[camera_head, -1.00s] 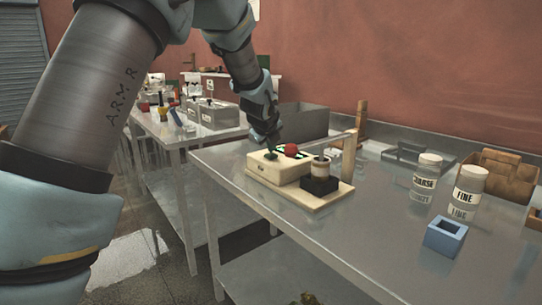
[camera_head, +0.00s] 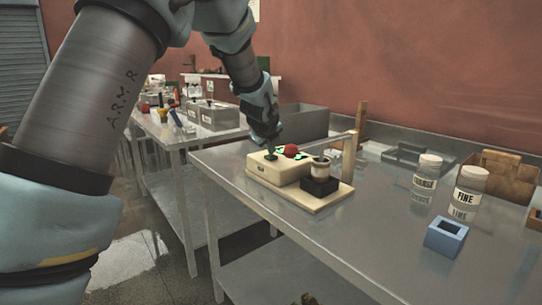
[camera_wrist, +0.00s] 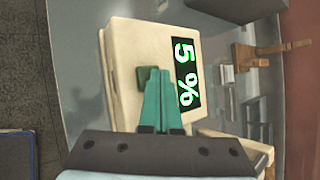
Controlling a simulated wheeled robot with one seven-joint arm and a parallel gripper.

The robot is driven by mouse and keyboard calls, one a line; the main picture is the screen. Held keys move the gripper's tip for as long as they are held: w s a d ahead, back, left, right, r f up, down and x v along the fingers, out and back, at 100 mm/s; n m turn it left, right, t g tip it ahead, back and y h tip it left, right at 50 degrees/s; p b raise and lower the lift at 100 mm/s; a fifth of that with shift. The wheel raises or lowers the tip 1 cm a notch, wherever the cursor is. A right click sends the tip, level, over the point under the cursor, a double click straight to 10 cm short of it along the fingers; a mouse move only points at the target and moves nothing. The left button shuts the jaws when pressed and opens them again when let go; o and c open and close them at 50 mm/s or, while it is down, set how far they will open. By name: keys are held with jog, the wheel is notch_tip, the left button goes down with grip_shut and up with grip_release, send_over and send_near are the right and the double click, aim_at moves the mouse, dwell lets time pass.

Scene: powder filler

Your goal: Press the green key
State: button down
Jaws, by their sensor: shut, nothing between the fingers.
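The green key (camera_wrist: 142,78) is a small dark green block on top of a cream box (camera_wrist: 118,60). In the wrist view my gripper (camera_wrist: 159,71) has its teal fingers together, empty, with the tips right beside the key and overlapping its right edge. I cannot tell whether they touch it. Next to the key a black display (camera_wrist: 186,60) reads "5 %" in green.
A red ball-like part (camera_head: 291,150) sits behind the box. A black block (camera_head: 319,187) holding a pale cup (camera_head: 320,168) stands to its right. Jars marked COARSE (camera_head: 426,174) and FINE (camera_head: 468,186) and a blue holder (camera_head: 446,237) stand farther right on the metal table (camera_head: 365,245).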

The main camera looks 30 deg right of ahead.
aim_at(271, 157)
jog(key=shift+r+p, duration=0.4)
jog(key=shift+r, duration=0.35)
notch_tip(271, 157, up, 5)
jog(key=p, duration=0.4)
jog(key=s+a+f+n+g+y, duration=0.1)
jog(key=a+f+n, duration=0.1)
jog(key=a+n, duration=0.55)
jog(key=s+a+f+n+y, duration=0.15)
jog(key=a+n, duration=0.25)
jog(key=a, duration=0.7)
jog(key=a+f+n+g+y, duration=0.1)
jog(key=a+f+n+y, duration=0.1)
jog(key=a+n, duration=0.6)
jog(key=s+a+f+n+g, duration=0.2)
jog(key=s+a+n, duration=0.5)
jog(key=s+a, duration=0.1)
jog(key=s+a+f+n+g, duration=0.1)
jog(key=s+a+f+n, duration=0.1)
jog(key=s+a+n, duration=0.5)
jog(key=s+a+y, duration=0.1)
jog(key=a, duration=0.1)
jog(key=shift+a+f+g, duration=0.15)
jog(key=shift+a+g, duration=0.25)
